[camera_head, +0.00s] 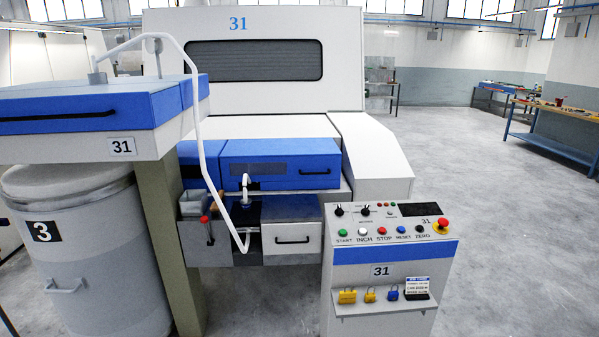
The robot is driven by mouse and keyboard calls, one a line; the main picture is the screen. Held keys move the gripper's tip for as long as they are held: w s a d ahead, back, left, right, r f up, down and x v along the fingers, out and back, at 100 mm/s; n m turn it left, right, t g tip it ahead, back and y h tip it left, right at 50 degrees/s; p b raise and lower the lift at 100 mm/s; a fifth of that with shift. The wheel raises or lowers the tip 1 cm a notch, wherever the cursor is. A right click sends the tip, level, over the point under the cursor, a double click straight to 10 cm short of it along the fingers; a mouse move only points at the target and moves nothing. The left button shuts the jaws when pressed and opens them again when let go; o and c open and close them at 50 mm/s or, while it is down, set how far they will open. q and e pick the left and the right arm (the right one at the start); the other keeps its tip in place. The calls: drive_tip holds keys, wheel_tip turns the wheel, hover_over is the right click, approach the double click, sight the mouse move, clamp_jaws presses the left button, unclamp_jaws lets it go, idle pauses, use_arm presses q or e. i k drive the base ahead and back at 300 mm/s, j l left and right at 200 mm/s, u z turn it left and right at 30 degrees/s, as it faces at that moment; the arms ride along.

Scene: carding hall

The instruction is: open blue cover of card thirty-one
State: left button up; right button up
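Card thirty-one (270,20) stands ahead of me, a large pale machine with a blue "31" above a dark window. Its blue cover (285,152) lies across the front at mid height and appears closed. A black handle (315,172) is on the cover's front face at the right, and a darker panel is at its left. A white bent tube (200,120) runs down in front of the cover's left end. A second blue lid (130,106) with a long black handle tops the coiler at the left. Neither of my grippers is in view.
A control console (385,255) with buttons and padlocks stands before the card's right side. A grey can (80,240) marked 3 and a post (165,240) stand at the left. A grey drawer front (291,238) is below the cover. Open floor (510,240) lies right, with benches beyond.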

sight(301, 163)
drive_tip(key=i+u, duration=0.1)
drive_tip(key=i, duration=0.5)
drive_tip(key=i+u, duration=0.1)
drive_tip(key=i, duration=0.55)
drive_tip(key=i+l+u, duration=0.15)
drive_tip(key=i, duration=0.45)
drive_tip(key=i+l+u, duration=0.1)
drive_tip(key=i, duration=0.5)
